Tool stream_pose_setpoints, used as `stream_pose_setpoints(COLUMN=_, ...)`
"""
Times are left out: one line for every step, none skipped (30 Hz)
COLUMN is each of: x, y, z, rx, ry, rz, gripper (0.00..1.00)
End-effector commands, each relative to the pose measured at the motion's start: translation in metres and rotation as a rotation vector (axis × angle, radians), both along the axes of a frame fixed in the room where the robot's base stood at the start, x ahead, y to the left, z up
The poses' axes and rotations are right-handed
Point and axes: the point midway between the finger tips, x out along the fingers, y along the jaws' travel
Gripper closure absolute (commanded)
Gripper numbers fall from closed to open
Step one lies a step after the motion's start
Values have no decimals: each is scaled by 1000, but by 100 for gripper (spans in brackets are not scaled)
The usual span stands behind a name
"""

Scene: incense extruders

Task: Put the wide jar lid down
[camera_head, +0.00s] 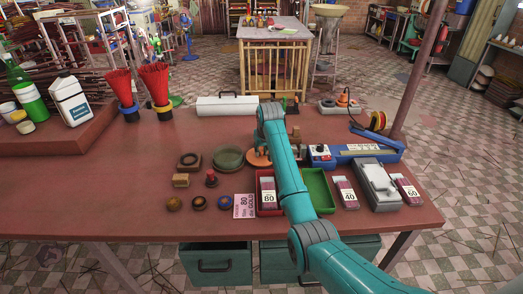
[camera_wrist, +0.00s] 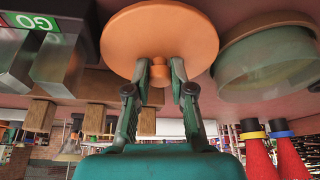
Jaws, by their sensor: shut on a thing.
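The wide jar lid is an orange-brown disc with a small knob. In the wrist view the lid (camera_wrist: 162,28) fills the upper middle, and the fingers of my gripper (camera_wrist: 160,68) are shut on its knob. In the head view the lid (camera_head: 256,158) shows partly, left of my arm, which hides the rest of it and my gripper. A wide round greenish glass jar (camera_head: 229,157) stands on the table just left of the lid; it also shows in the wrist view (camera_wrist: 268,72). I cannot tell whether the lid touches the table.
Red (camera_head: 267,179) and green (camera_head: 319,190) trays lie in front. A blue device (camera_head: 355,153) stands right of my arm, and a white case (camera_head: 228,105) behind. Bare table lies at the left front.

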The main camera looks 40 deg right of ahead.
Motion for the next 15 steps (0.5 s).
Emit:
stream_pose_setpoints(x=0, y=0, z=-1, rx=0, ry=0, rz=0, gripper=100)
stream_pose_setpoints(x=0, y=0, z=-2, rx=0, ry=0, rz=0, gripper=100)
stream_pose_setpoints(x=0, y=0, z=-3, rx=0, ry=0, rz=0, gripper=100)
stream_pose_setpoints(x=0, y=0, z=-4, rx=0, ry=0, rz=0, gripper=100)
stream_pose_setpoints(x=0, y=0, z=-4, rx=0, ry=0, rz=0, gripper=75)
stream_pose_setpoints(x=0, y=0, z=-4, rx=0, ry=0, rz=0, gripper=65)
stream_pose_setpoints(x=0, y=0, z=-4, rx=0, ry=0, rz=0, gripper=58)
stream_pose_setpoints(x=0, y=0, z=-4, rx=0, ry=0, rz=0, gripper=52)
stream_pose_setpoints(x=0, y=0, z=-4, rx=0, ry=0, rz=0, gripper=52)
stream_pose_setpoints(x=0, y=0, z=-4, rx=0, ry=0, rz=0, gripper=52)
stream_pose_setpoints(x=0, y=0, z=-4, rx=0, ry=0, rz=0, gripper=52)
stream_pose_setpoints(x=0, y=0, z=-4, rx=0, ry=0, rz=0, gripper=52)
stream_pose_setpoints(x=0, y=0, z=-4, rx=0, ry=0, rz=0, gripper=52)
stream_pose_setpoints(x=0, y=0, z=-4, rx=0, ry=0, rz=0, gripper=52)
stream_pose_setpoints(x=0, y=0, z=-4, rx=0, ry=0, rz=0, gripper=52)
